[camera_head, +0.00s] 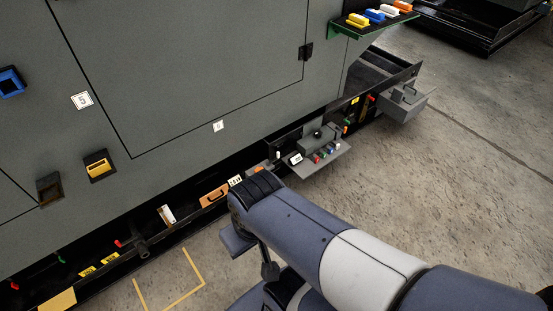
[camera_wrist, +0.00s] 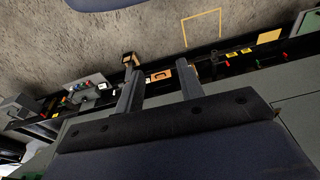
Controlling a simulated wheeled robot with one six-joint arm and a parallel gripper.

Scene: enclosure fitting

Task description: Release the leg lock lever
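I cannot tell for sure which part is the leg lock lever. Small handles with red ends show along the black base rail, one at the left (camera_head: 120,243) and one at the right (camera_head: 371,98). An orange plate with a dark handle (camera_head: 213,196) sits on the rail between them. In the wrist view my gripper (camera_wrist: 161,88) has its two dark fingers spread apart with nothing held. The orange plate (camera_wrist: 160,75) appears between the fingers, beyond their tips. In the head view my arm hides the fingers.
The large grey enclosure (camera_head: 200,70) stands above the rail. A grey shelf with small coloured parts (camera_head: 325,160) and a grey box (camera_head: 405,102) jut out at the right. A green-edged shelf (camera_head: 350,32) holds coloured blocks. Concrete floor (camera_head: 450,190) lies open, with a yellow outline (camera_head: 170,303).

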